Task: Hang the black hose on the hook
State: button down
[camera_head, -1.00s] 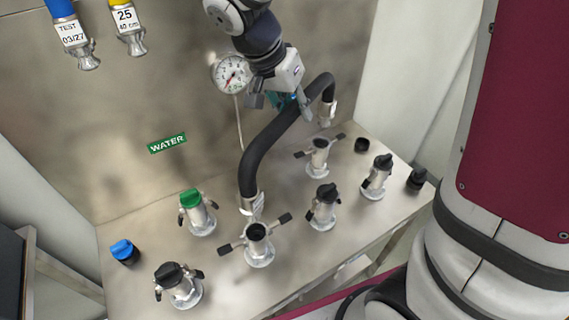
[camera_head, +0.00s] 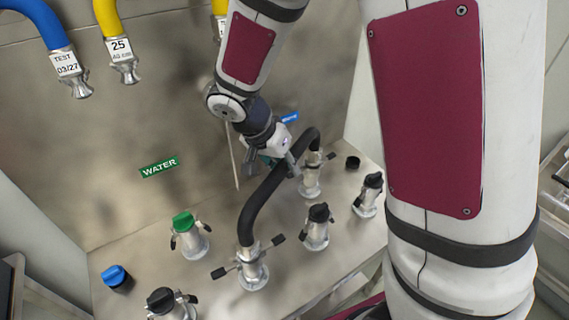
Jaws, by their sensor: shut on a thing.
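The black hose (camera_head: 258,205) is bent in an arch over the metal bench. My gripper (camera_head: 289,164) is shut on it near its right bend. The hose's left end meets the front coupling (camera_head: 253,272) with black levers. Its right end comes down at the rear coupling (camera_head: 311,182). I cannot tell whether either end is locked in. I see no hook that I can make out. A blue hose (camera_head: 42,20) and a yellow hose (camera_head: 108,18) hang with tagged metal ends at the upper left.
Capped couplings stand close by: a green one (camera_head: 187,236) and black ones (camera_head: 317,228), (camera_head: 371,194), (camera_head: 168,305). A blue cap (camera_head: 115,278) and a small black cap (camera_head: 352,162) sit on the bench. A green WATER label (camera_head: 159,167) is on the back wall.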

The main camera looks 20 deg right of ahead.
jog(key=shift+f, duration=0.25)
jog(key=c, duration=1.3)
grip_release()
